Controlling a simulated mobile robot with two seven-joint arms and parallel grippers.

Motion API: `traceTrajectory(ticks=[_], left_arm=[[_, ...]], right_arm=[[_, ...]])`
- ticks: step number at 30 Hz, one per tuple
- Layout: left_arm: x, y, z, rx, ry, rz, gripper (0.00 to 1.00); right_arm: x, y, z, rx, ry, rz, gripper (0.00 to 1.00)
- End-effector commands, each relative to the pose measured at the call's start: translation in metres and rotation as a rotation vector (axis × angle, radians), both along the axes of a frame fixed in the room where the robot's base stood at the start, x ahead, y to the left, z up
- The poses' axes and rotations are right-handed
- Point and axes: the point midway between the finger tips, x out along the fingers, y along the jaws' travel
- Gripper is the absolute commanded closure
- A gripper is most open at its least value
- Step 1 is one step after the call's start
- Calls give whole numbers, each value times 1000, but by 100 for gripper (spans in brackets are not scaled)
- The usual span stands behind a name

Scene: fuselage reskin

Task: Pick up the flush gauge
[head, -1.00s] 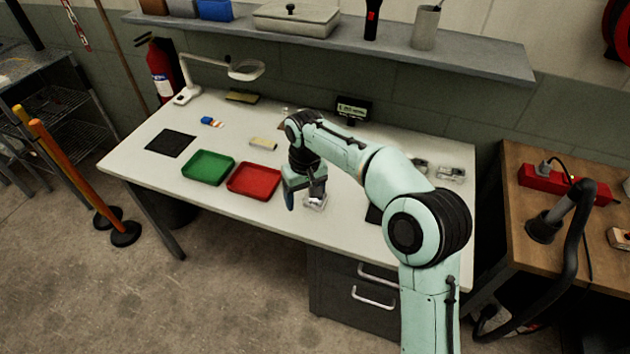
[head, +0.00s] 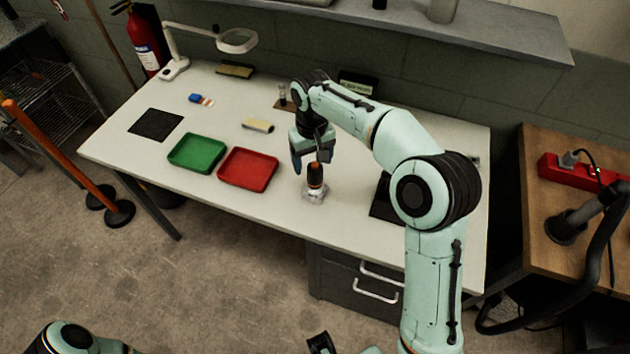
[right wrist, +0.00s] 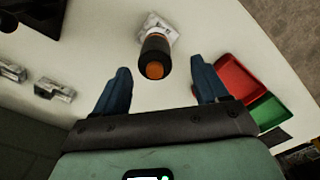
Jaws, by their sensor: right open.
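An upright black tool with orange bands and an orange top (head: 315,178) stands on a small silvery block or holder (head: 315,195) near the front of the white workbench. It may be the flush gauge; no label shows. My right gripper (head: 311,161) is open, just behind and above the tool. In the right wrist view the tool's orange end (right wrist: 155,70) shows between the two blue fingers of the open gripper (right wrist: 161,66), with a gap on both sides. The fingers do not appear to touch it. My left gripper cannot be made out.
A red tray (head: 248,168) and a green tray (head: 197,153) lie left of the tool. A black mat (head: 156,124), a cream block (head: 258,125) and a magnifier lamp (head: 237,41) are farther off. The bench front between trays and tool is clear.

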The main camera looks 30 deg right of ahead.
Motion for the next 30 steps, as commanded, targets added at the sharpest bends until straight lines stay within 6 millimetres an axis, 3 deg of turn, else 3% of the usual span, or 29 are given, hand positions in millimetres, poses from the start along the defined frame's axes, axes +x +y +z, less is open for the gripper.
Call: traceTrajectory(ticks=[5, 15, 23, 26, 29, 30], left_arm=[[0, 0, -2, 0, 0, 0, 23], [-2, 0, -8, -1, 2, -1, 23], [-2, 0, -7, -1, 2, -1, 23], [-2, 0, -7, -1, 2, -1, 23], [-2, 0, -7, 0, 2, -1, 23], [-2, 0, -7, 0, 2, -1, 23]], right_arm=[[0, -1, -12, 0, 0, -1, 27], [0, -6, -56, 0, 0, -1, 27], [0, -6, -58, 0, -1, -1, 27], [0, -6, -58, 0, -1, -1, 53], [0, -6, -58, 0, -1, -1, 86], [0, -6, -58, 0, -2, -1, 87]])
